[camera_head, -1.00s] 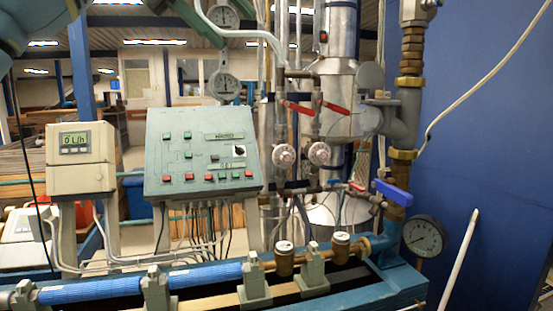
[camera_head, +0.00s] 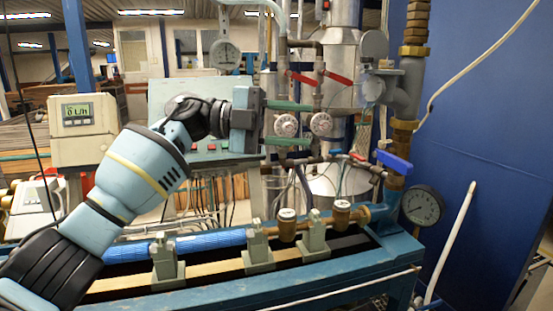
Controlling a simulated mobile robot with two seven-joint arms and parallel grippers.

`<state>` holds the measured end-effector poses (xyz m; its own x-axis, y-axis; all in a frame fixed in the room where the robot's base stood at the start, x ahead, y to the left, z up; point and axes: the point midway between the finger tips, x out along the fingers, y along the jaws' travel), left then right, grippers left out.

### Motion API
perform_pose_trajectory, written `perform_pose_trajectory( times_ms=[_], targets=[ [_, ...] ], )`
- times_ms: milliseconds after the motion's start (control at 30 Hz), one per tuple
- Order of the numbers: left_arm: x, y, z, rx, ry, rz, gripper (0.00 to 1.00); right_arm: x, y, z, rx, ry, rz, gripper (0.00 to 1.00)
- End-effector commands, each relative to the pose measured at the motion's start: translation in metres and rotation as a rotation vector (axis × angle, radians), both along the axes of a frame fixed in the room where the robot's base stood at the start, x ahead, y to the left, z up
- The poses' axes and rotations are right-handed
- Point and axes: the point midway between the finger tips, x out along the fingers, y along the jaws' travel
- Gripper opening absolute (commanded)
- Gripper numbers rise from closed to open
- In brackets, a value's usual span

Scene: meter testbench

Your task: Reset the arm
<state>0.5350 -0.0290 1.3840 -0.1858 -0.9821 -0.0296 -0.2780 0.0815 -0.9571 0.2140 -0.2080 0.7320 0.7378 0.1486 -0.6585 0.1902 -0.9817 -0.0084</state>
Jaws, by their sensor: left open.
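My left arm comes in from the lower left, and its gripper (camera_head: 309,124) points right in front of the pipework. Its two green fingers are spread apart, one above the other, with nothing held between them. In the picture a round white valve knob (camera_head: 286,125) shows between the fingers, and a second knob (camera_head: 320,124) is just beyond the tips. I cannot tell whether the fingers touch the pipes. My right gripper is out of view.
Red lever handles (camera_head: 338,78), a blue valve handle (camera_head: 394,162) and a pressure gauge (camera_head: 422,205) are at the right. Blue pipe (camera_head: 210,241) runs along the bench below.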

Motion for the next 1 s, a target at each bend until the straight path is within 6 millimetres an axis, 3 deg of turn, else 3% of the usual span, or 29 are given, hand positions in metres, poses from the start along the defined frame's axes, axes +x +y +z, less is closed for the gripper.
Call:
perform_pose_trajectory(
  times_ms=[33,267,600,833,1000],
  targets=[
    [0.003,-0.002,-0.019,-0.064,0.038,0.005,0.41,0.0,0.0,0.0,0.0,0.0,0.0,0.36],
    [0.015,0.002,-0.085,-0.335,0.196,0.097,0.41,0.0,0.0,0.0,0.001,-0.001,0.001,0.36],
    [0.026,0.038,-0.201,-0.636,0.472,0.385,0.41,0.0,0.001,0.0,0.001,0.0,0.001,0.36],
    [0.016,0.076,-0.297,-0.745,0.679,0.65,0.41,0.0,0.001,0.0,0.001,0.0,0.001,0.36],
    [-0.008,0.108,-0.374,-0.767,0.839,0.868,0.41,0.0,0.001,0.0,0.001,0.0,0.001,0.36]
  ],
)
